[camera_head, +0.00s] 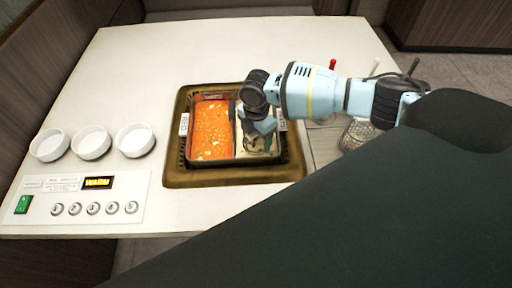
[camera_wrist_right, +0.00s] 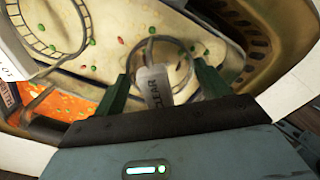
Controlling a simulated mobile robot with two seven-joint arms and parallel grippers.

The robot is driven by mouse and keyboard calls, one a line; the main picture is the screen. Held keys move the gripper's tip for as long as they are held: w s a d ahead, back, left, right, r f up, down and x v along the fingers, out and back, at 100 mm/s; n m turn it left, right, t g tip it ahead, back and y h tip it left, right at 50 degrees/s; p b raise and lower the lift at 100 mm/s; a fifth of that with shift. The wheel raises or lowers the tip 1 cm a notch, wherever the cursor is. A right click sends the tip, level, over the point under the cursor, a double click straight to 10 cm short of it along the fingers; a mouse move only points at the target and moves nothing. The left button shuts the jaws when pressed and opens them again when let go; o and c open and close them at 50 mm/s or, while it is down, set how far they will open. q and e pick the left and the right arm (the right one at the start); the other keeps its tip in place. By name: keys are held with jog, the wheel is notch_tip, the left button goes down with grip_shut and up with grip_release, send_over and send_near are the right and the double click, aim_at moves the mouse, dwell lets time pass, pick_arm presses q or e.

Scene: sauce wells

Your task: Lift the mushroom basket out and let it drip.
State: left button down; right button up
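My right gripper (camera_head: 258,133) reaches down over the pale-broth side of the two-part pot (camera_head: 238,160). In the right wrist view its two green fingers (camera_wrist_right: 162,88) stand apart. A thin wire loop (camera_wrist_right: 182,42) and a grey tag reading "CLEAR" (camera_wrist_right: 157,88) show between them; I cannot tell whether either finger touches them. Another round wire frame (camera_wrist_right: 48,45) lies in the pale broth (camera_wrist_right: 112,18) at upper left. I cannot tell which wire piece belongs to the mushroom basket, and no mushrooms are clearly visible. My left gripper is not in view.
Red broth (camera_head: 211,128) fills the pot's left side. A brown surround (camera_head: 175,172) frames the pot. Several white bowls (camera_head: 92,142) and a control panel (camera_head: 85,203) stand left. A wire holder (camera_head: 352,137) is right, partly behind my arm. The table's back is clear.

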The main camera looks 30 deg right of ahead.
jog(key=c, duration=0.4)
notch_tip(320, 180, up, 10)
jog(key=shift+r+p, duration=0.1)
jog(key=shift+p, duration=0.35)
